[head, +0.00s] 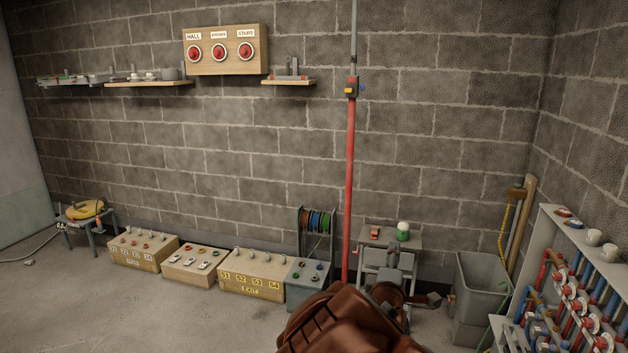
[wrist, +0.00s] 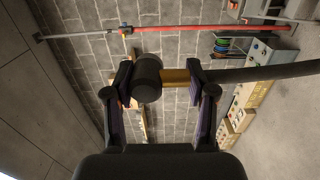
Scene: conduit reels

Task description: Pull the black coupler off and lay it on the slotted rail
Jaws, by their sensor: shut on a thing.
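In the wrist view the two dark fingers of my gripper (wrist: 158,76) stand apart with a black cylinder between them, which looks like the black coupler (wrist: 147,77). A short gold-yellow piece (wrist: 176,78) joins its right side and reaches toward the right finger. A dark hose (wrist: 262,73) runs on from beyond that finger to the right edge. My gripper is shut on the coupler, as far as the picture shows. I cannot make out the coupler in the head view. I cannot tell which thing is the slotted rail.
A red pipe (head: 350,190) rises along the block wall. Shelves (head: 150,84) hang at the upper left beside a signed board (head: 225,50). Several wooden boxes (head: 140,250), a cable reel (head: 317,222), a grey bin (head: 482,285) and a right rack (head: 556,225) stand around.

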